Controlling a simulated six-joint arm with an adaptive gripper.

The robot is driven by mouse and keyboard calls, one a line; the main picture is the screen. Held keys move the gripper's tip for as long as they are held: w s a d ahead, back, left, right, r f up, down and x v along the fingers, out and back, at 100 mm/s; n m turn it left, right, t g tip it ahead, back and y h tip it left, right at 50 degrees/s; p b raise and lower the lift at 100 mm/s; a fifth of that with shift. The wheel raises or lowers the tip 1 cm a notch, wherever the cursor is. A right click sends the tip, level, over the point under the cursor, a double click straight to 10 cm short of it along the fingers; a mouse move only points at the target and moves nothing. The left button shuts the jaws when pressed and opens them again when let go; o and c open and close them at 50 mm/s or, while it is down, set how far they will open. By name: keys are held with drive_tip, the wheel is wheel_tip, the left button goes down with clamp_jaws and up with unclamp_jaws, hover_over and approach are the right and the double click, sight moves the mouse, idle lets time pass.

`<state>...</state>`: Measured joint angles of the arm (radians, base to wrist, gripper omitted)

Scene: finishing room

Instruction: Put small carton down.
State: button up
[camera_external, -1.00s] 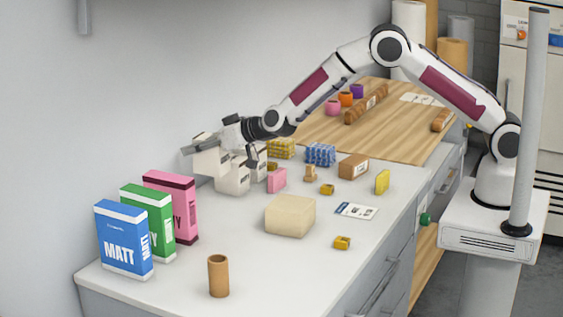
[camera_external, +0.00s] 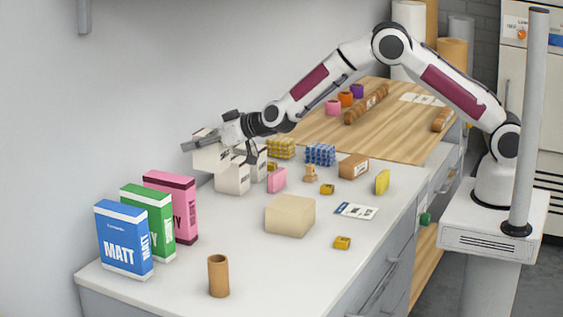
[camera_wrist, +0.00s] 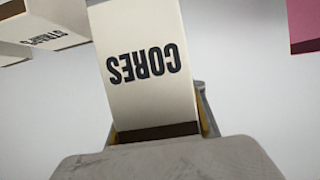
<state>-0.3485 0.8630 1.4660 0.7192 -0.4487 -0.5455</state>
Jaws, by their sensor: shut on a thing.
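My gripper (camera_external: 218,150) is shut on a white carton (camera_external: 210,159), held at the back left, close to the wall. In the wrist view this small carton (camera_wrist: 146,65) reads "CORES" upside down, has a dark band at its near end, and sits between the fingers. In the outside view a finger crosses its upper part. It looks raised, with its lower edge beside and partly behind another white carton (camera_external: 232,181) on the counter. I cannot tell whether the two touch.
A further white carton (camera_external: 259,165) stands to the right. A carton marked "STRIPS" (camera_wrist: 45,28) shows in the wrist view. Blue (camera_external: 122,242), green and pink boxes stand front left. A pink block (camera_external: 277,180) and cream block (camera_external: 290,215) are nearer.

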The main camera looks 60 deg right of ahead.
wheel_tip(320, 180, up, 11)
drive_tip(key=s+a+n+g+y, duration=0.1)
drive_tip(key=s+a+n+y, duration=0.1)
drive_tip(key=s+a, duration=0.5)
drive_tip(key=s+a+n+y, duration=0.2)
drive_tip(key=s+a+y, duration=0.1)
drive_tip(key=a, duration=0.7)
drive_tip(key=s+a+n+g+y, duration=0.3)
drive_tip(key=s+a+n+y, duration=0.15)
drive_tip(key=s+a, duration=1)
wheel_tip(320, 180, down, 12)
drive_tip(key=s+d, duration=0.1)
drive_tip(key=shift+s+d+r, duration=0.2)
drive_tip(key=shift+s+r, duration=0.05)
drive_tip(key=shift+s, duration=0.15)
wheel_tip(320, 180, down, 6)
drive_tip(key=shift+f, duration=0.25)
drive_tip(key=shift+f, duration=1.75)
